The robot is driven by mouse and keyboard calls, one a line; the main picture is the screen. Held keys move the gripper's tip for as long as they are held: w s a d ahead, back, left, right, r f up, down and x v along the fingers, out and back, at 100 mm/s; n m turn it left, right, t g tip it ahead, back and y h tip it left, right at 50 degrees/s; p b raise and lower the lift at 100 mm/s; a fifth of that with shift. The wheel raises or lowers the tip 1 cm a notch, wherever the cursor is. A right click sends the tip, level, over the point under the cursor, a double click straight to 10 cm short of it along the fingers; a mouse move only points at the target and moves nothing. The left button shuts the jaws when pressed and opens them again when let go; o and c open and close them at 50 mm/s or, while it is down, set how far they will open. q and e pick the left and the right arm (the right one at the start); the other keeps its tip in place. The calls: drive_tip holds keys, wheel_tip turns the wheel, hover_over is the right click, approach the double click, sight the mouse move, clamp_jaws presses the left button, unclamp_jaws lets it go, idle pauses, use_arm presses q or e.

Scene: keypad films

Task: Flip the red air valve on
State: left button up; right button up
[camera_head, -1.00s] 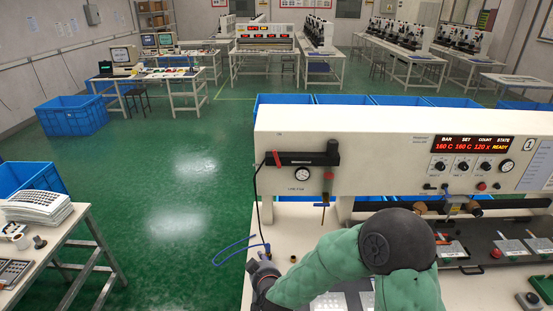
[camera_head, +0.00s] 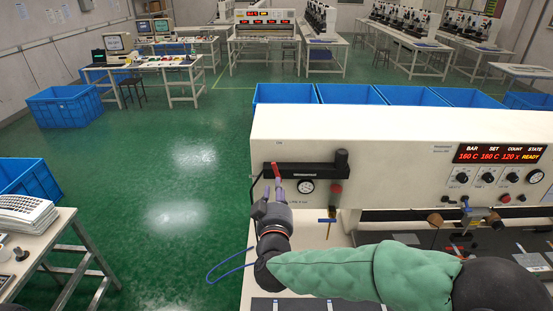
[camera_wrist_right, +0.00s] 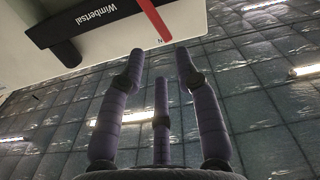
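The red air valve lever (camera_head: 277,170) sits at the left end of a black bar (camera_head: 318,168) on the front of the cream press. It looks slightly tilted. My right gripper (camera_head: 274,188) is just below the lever in the head view. Its fingers (camera_wrist_right: 160,60) are spread with nothing between them. A gap shows between fingers and lever in the wrist view. The fingertips partly overlap the lever's lower end in the head view. My left gripper is not in view.
A round gauge (camera_head: 306,186) and a red button (camera_head: 336,188) are right of the lever. A blue hose (camera_head: 225,264) loops beside the bench. Blue crates (camera_head: 350,94) stand behind the press. Green floor (camera_head: 180,170) lies open to the left.

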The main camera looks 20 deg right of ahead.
sight(276, 168)
drive_tip(key=x, duration=1)
drive_tip(key=shift+w+d+r, duration=0.1)
drive_tip(key=shift+w+d, duration=0.05)
drive_tip(key=shift+w, duration=0.05)
clamp_jaws()
